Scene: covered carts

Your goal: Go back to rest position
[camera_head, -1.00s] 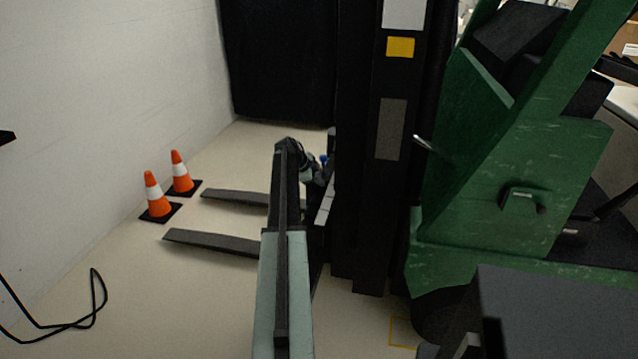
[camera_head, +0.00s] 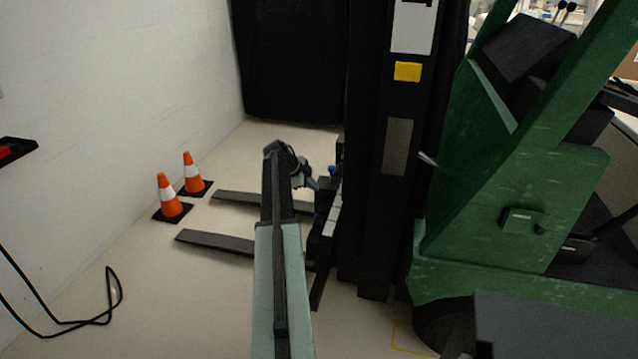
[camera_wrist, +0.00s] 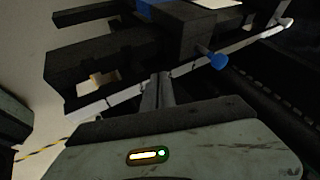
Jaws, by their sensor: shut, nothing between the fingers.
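My arm reaches forward from the bottom middle of the head view, with its far end in front of the forklift's fork carriage (camera_head: 326,215). My gripper (camera_head: 314,184) shows small there, apart from the green and black forklift (camera_head: 500,220) as far as I can tell. In the wrist view my gripper's fingers (camera_wrist: 158,88) are together and empty. Beyond them are the carriage's dark blocks (camera_wrist: 110,60), a pale bar (camera_wrist: 190,66) and a blue knob (camera_wrist: 218,60). Whether the fingertips touch any of these is unclear.
Two flat forks (camera_head: 215,243) extend left, low over the floor. Two orange cones (camera_head: 170,197) stand by the white wall (camera_head: 110,80). A black cable (camera_head: 112,295) lies at lower left. A red and black wall item (camera_head: 14,150) juts in at the left edge. Open floor lies between cable and arm.

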